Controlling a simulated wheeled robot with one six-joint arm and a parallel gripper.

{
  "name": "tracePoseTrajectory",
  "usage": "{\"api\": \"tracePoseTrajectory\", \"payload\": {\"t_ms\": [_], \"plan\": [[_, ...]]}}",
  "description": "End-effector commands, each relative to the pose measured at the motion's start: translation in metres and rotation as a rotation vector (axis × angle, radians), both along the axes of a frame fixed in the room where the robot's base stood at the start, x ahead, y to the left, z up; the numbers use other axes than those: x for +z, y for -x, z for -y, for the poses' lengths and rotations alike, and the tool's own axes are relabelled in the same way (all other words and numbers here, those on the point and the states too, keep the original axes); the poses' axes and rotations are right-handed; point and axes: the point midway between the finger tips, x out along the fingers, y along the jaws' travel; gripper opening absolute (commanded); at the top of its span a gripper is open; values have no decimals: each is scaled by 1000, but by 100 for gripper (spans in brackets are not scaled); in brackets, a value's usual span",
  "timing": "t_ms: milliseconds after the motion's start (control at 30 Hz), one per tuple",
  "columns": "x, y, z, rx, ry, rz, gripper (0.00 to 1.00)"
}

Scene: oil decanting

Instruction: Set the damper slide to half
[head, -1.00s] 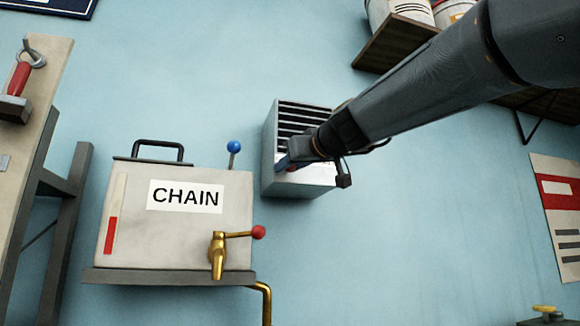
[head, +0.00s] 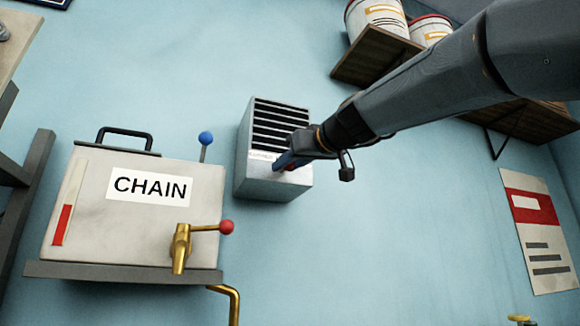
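The damper unit is a grey wall box (head: 262,182) with dark horizontal slats (head: 278,122) in its upper front. A white strip with small, unreadable print runs below the slats. My gripper (head: 284,163) reaches in from the upper right and its fingertips are at the front of the box, just under the slats.
Left of the box, a white tank labelled CHAIN (head: 140,210) stands on a shelf (head: 120,272), with a blue-knobbed lever (head: 206,140) and a brass tap with a red knob (head: 182,246). A wooden shelf with tubs (head: 376,55) is at upper right. A red-and-white poster (head: 538,230) hangs at right.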

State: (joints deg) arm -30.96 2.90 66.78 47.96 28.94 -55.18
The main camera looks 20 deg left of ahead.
Motion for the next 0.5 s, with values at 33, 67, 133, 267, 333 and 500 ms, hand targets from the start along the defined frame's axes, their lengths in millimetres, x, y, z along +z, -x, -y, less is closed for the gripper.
{"api": "tracePoseTrajectory", "payload": {"t_ms": [33, 67, 133, 267, 333, 500], "plan": [[1, 0, 1, -1, -1, 1, 34], [1, 0, 1, -1, 0, 2, 40], [1, 0, 1, -1, -1, 1, 44], [0, 0, 1, -2, 0, 0, 44], [0, -1, 1, -2, 0, 0, 44], [0, 5, 9, -3, -1, 2, 44]]}}
